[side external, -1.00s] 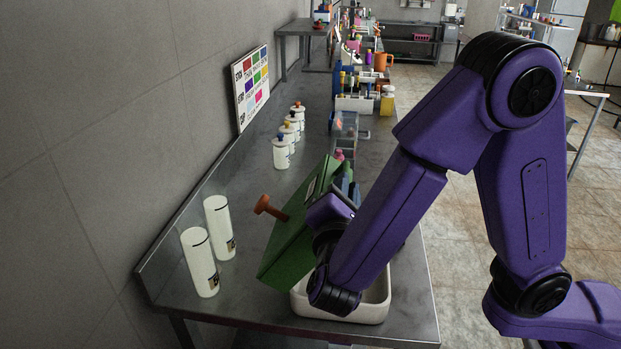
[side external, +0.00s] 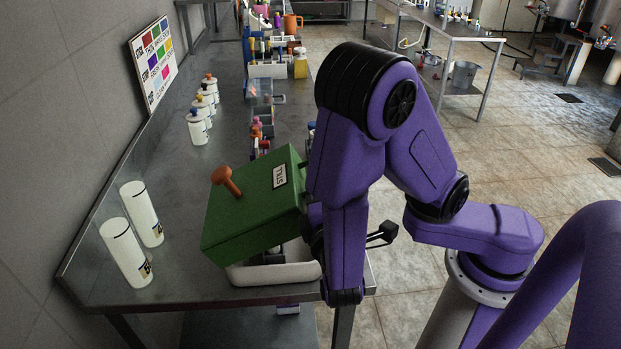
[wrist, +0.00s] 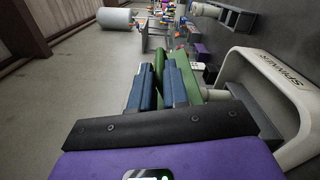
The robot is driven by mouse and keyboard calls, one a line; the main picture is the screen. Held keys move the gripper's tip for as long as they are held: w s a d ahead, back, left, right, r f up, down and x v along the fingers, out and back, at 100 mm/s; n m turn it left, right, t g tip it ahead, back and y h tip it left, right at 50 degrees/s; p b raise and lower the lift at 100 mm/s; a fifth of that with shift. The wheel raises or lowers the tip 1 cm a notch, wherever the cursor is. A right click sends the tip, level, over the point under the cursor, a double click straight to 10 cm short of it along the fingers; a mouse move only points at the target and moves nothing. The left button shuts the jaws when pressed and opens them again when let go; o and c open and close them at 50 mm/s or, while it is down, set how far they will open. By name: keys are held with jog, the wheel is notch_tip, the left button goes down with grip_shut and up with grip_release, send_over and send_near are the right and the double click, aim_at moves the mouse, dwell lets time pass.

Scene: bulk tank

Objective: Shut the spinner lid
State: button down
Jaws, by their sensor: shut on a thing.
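The spinner's green lid (side external: 250,205) has an orange knob and a label. In the side view it stands tilted above the white base (side external: 278,272), with a gap between them. In the wrist view my gripper (wrist: 160,72) has its blue fingers closed on the edge of the green lid (wrist: 186,78). The white base (wrist: 301,92) with dark lettering is at the right in that view. My arm hides the fingers in the side view.
Two white cylinders (side external: 127,252) stand left of the lid. Several small bottles (side external: 198,128) and a colour chart (side external: 153,62) are along the wall. Racks (side external: 262,92) stand further back. Bare bench lies between the bottles and lid.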

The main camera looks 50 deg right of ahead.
jog(key=shift+s+d+f+m, duration=0.45)
jog(key=shift+f+m, duration=0.45)
jog(key=shift+f, duration=0.9)
jog(key=shift+s+d+f+m, duration=0.45)
jog(key=shift+f+m, duration=0.45)
jog(key=shift+f, duration=0.85)
jog(key=shift+s+d+f+m, duration=0.45)
jog(key=shift+f+m, duration=0.45)
jog(key=shift+f, duration=0.9)
jog(key=shift+s+a, duration=0.1)
jog(key=c, duration=1.2)
grip_release()
jog(key=shift+c, duration=0.2)
jog(key=shift+o, duration=0.4)
jog(key=v, duration=1.7)
jog(key=shift+s, duration=0.2)
